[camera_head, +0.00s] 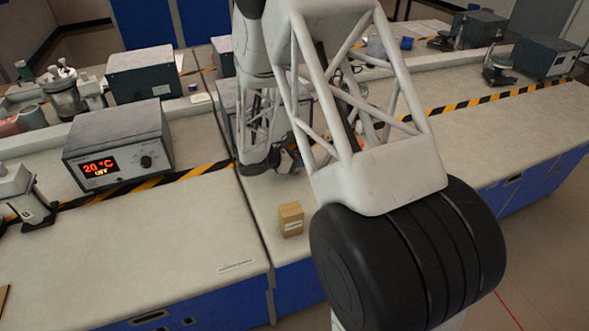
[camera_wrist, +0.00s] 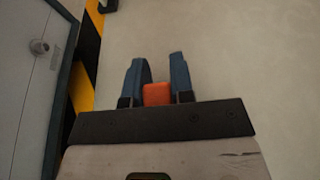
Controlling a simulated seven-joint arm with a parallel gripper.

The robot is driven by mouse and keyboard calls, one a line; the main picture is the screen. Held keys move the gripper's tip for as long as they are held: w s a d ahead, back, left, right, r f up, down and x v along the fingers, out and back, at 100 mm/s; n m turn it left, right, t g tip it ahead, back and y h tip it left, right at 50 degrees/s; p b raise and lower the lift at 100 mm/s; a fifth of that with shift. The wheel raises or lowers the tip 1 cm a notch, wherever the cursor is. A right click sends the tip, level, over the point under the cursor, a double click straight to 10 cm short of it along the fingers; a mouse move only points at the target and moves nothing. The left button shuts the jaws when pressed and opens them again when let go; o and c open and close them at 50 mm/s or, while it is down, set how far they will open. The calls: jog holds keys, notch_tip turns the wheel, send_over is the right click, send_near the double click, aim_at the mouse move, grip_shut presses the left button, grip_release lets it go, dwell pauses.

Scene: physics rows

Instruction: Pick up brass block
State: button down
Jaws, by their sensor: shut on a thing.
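In the wrist view my gripper (camera_wrist: 158,60) has its two blue-grey fingers on either side of a small orange-red block (camera_wrist: 158,94). The fingers are shut on this block, which sits low between them near the dark palm plate. I cannot tell from its colour whether it is the brass block. In the head view a tan-brown block (camera_head: 291,219) with a pale label stands upright on the bench, apart from my gripper.
Black-and-yellow tape (camera_head: 205,173) runs behind the bench's front area. A microscope-like stand (camera_head: 32,205) is at far left. The front left bench is mostly clear.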

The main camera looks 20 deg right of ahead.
jog(key=shift+r, duration=0.1)
notch_tip(320, 180, up, 10)
dwell(0.9)
